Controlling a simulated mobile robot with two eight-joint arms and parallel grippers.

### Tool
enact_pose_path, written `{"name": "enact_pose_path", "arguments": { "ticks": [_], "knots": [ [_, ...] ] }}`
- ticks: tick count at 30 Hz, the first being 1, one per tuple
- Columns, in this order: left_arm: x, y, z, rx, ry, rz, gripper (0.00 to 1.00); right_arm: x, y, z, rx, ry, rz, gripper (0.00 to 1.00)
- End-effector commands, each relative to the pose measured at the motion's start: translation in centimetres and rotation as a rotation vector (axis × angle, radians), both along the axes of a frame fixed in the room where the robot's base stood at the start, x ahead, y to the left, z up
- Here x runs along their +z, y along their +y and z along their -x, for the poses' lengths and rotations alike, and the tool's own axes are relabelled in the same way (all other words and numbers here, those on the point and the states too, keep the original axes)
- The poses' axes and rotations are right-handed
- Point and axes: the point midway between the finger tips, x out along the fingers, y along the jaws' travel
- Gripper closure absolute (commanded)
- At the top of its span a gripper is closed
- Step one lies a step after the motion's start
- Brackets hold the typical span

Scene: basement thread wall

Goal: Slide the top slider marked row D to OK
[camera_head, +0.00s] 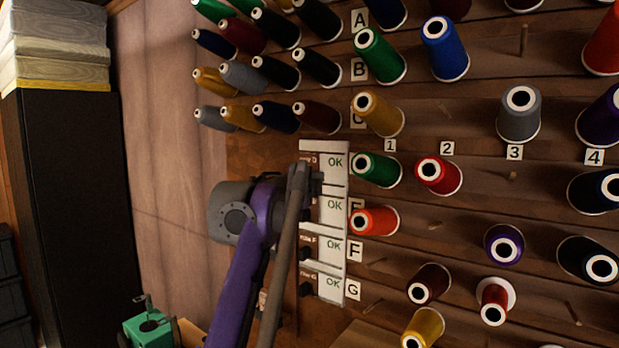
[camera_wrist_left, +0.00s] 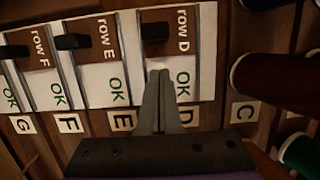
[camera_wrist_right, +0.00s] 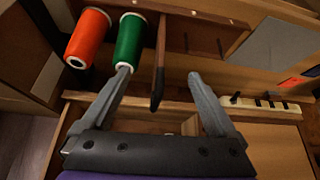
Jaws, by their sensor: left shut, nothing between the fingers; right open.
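The row D slider panel is the top one of the white panels on the wall, its OK end (camera_head: 335,161) showing in the head view. In the left wrist view its black knob (camera_wrist_left: 155,31) sits on the brown part beside the "row D" label, away from the green OK (camera_wrist_left: 184,84). My left gripper (camera_head: 303,178) is shut and empty in front of the panels, hiding the knob in the head view. In the left wrist view its fingertips (camera_wrist_left: 160,74) lie on the OK side of the knob, apart from it in the picture; contact with the panel cannot be told. My right gripper (camera_wrist_right: 159,74) is open and empty.
Sliders for row E (camera_wrist_left: 72,41) and row F (camera_wrist_left: 14,51) sit beside row D. Thread spools on pegs, such as a green one (camera_head: 377,169), crowd the wall nearby. In the right wrist view, an orange spool (camera_wrist_right: 88,38) and a green spool (camera_wrist_right: 129,42) lie near a dark stick (camera_wrist_right: 159,65).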

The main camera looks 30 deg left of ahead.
Motion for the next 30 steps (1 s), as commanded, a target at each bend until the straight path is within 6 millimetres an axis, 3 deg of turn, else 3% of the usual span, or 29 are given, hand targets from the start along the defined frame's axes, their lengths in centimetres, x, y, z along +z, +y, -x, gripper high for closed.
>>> {"name": "enact_pose_path", "arguments": {
  "ticks": [9, 13, 19, 30],
  "knots": [
    [-0.3, -1.2, 6.6, 0.002, 0.002, -0.001, 1.0, -2.4, 0.0, 1.2, 0.0, 0.022, 0.0, 0.07],
    [-0.2, -1.6, 8.5, 0.001, 0.001, -0.001, 1.0, -2.8, 0.0, 1.4, 0.0, 0.026, 0.0, 0.07],
    [0.0, -1.9, 9.7, -0.001, 0.0, -0.001, 1.0, -3.0, 0.0, 1.4, 0.0, 0.027, 0.0, 0.07],
    [0.1, -1.9, 9.8, -0.001, -0.001, 0.0, 1.0, -3.0, 0.0, 1.4, 0.0, 0.027, 0.0, 0.07]
  ]
}}
